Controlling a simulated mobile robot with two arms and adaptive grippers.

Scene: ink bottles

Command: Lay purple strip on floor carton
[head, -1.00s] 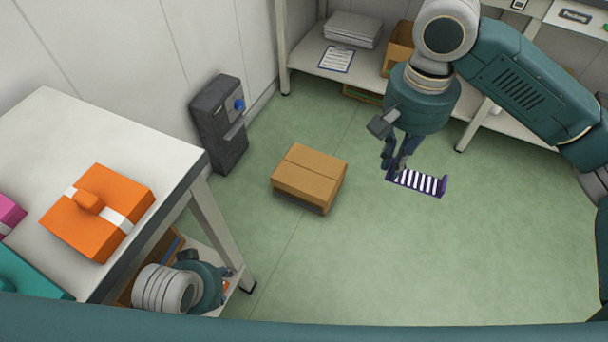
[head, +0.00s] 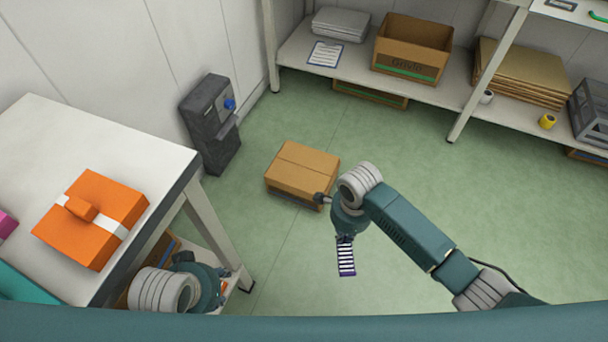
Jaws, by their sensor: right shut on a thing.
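The purple strip (head: 346,262), with white bars across it, hangs from my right gripper (head: 345,240), which is shut on its upper end. The floor carton (head: 298,168) is a closed brown box with a flat top and a centre seam, standing on the green floor. My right gripper and the strip are below and right of the carton in the picture, apart from its top. My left gripper (head: 224,280) is low beside the white table at the left, mostly hidden by its own arm, so its jaws cannot be made out.
An orange box with a white band (head: 92,218) sits on the white table (head: 95,135). A dark grey dispenser (head: 210,122) stands by the wall. A rear shelf (head: 345,72) holds an open carton (head: 410,50) and flat cardboard.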

